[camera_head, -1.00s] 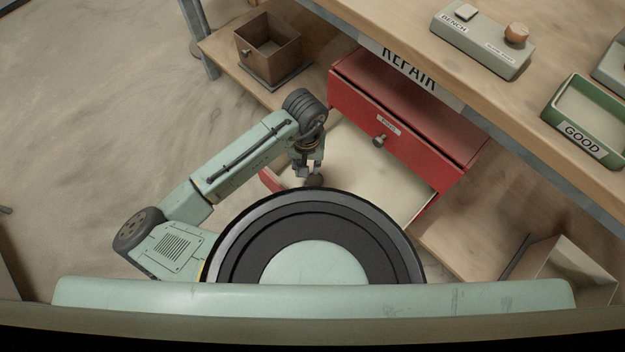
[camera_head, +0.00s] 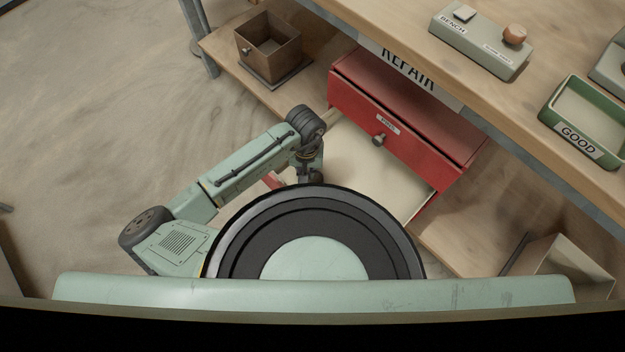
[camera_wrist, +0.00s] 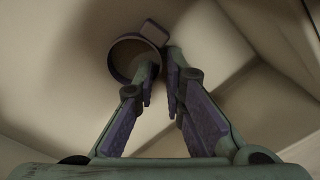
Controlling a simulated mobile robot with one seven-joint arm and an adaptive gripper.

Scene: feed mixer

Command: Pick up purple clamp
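A dark purplish ring-shaped piece with a small block on its rim, which looks like the purple clamp (camera_wrist: 153,33), lies on the pale drawer floor in the wrist view. My gripper (camera_wrist: 162,64) is just in front of it, with purple-padded fingers a narrow gap apart. The left fingertip overlaps the ring's opening, and the right one is outside its right side. The ring's right wall appears to lie between the fingertips; contact cannot be told. In the head view, the open red drawer (camera_head: 408,155) has my gripper down at its left end; the clamp is hidden there.
The drawer's walls and corner (camera_wrist: 245,85) are close to the right of my fingers. The workbench (camera_head: 385,15) overhangs behind the drawer. A brown box (camera_head: 268,45) stands on the lower shelf, left. A green GOOD tray (camera_head: 582,145) and a control box (camera_head: 480,45) are on the bench.

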